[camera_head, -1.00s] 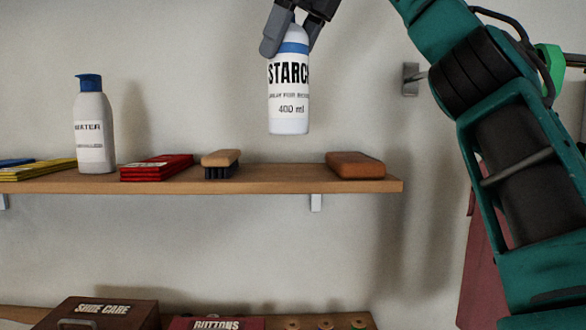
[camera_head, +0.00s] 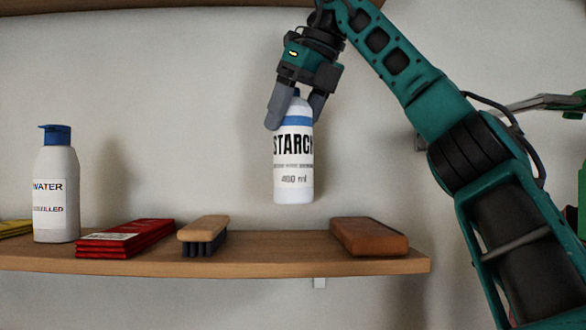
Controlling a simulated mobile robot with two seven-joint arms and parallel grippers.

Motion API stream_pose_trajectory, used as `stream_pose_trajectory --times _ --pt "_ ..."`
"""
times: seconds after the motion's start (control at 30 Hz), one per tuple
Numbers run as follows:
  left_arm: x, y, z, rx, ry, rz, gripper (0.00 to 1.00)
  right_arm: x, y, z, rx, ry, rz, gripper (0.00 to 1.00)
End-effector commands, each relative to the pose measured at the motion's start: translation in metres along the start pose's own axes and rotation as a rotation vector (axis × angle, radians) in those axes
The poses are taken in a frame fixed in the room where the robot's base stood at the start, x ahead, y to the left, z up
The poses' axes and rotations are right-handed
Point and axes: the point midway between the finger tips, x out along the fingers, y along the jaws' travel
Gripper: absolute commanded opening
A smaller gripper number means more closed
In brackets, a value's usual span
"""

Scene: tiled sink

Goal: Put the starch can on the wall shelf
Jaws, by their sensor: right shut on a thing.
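The starch can (camera_head: 293,165) is white with a blue band and black lettering. It hangs upright in the air above the wooden wall shelf (camera_head: 290,264). My right gripper (camera_head: 295,112) is shut on the can's top from above. The can's base is a little above the shelf, over the gap between the brush and the brown block. The can's top is partly hidden by the fingers. My left gripper is not in view.
On the shelf stand a water bottle (camera_head: 56,190), red packets (camera_head: 125,238), a brush (camera_head: 203,235) and a brown block (camera_head: 368,237). Bare shelf lies between the brush and the block. Another wooden board (camera_head: 180,5) crosses the top of the view.

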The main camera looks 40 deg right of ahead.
Motion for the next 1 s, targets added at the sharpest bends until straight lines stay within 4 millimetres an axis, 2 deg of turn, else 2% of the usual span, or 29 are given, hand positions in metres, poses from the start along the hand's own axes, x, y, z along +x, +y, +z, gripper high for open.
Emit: stream_pose_trajectory --times 0.1,0.47,0.7,1.0 --pt "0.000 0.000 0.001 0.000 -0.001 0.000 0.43 0.014 0.000 -0.007 -0.003 0.001 0.002 0.00" --pt "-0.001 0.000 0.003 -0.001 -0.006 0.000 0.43 0.034 0.000 -0.019 -0.001 0.000 0.002 0.00" --pt "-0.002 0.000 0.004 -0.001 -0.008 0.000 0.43 0.057 0.000 -0.032 -0.001 0.000 0.002 0.00" --pt "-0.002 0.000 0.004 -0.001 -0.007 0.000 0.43 0.059 0.000 -0.034 0.001 -0.003 0.000 0.00"
